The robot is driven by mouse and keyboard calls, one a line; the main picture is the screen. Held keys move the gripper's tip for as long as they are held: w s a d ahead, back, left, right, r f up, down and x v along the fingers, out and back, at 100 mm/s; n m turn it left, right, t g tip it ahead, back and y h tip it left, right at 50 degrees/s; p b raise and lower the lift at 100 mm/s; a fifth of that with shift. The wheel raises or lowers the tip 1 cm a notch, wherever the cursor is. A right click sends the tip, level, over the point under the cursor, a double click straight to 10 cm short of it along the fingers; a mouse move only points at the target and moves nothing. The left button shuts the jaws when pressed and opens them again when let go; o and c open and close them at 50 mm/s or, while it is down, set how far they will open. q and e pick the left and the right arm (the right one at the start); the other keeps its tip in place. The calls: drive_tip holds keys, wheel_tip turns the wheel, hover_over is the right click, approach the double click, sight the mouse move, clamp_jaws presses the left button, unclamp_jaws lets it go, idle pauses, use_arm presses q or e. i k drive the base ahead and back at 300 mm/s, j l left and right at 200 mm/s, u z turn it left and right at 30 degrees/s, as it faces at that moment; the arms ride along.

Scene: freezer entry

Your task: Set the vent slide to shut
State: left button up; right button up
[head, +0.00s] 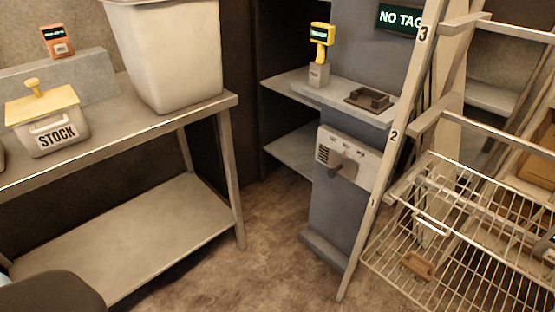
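A pale vent panel (365,156) is fixed to the front of the grey pillar, below its shelf. It has a dark slotted grille (322,154) at its left end and small marks along its upper part. A grey-brown handle (346,168), apparently the vent slide, sticks out near the middle of the panel, just right of the grille. The marks are too small to read, so I cannot tell its setting.
A ladder-like frame (384,175) and wire rack (470,225) stand close right of the panel. A steel table (170,125) with a white bin (172,60) and STOCK box (55,135) is at left. Brown floor (270,225) between is clear.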

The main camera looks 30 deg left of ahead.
sight(338, 163)
drive_tip(key=u, duration=0.35)
drive_tip(key=i+z, duration=0.35)
drive_tip(key=i, duration=0.65)
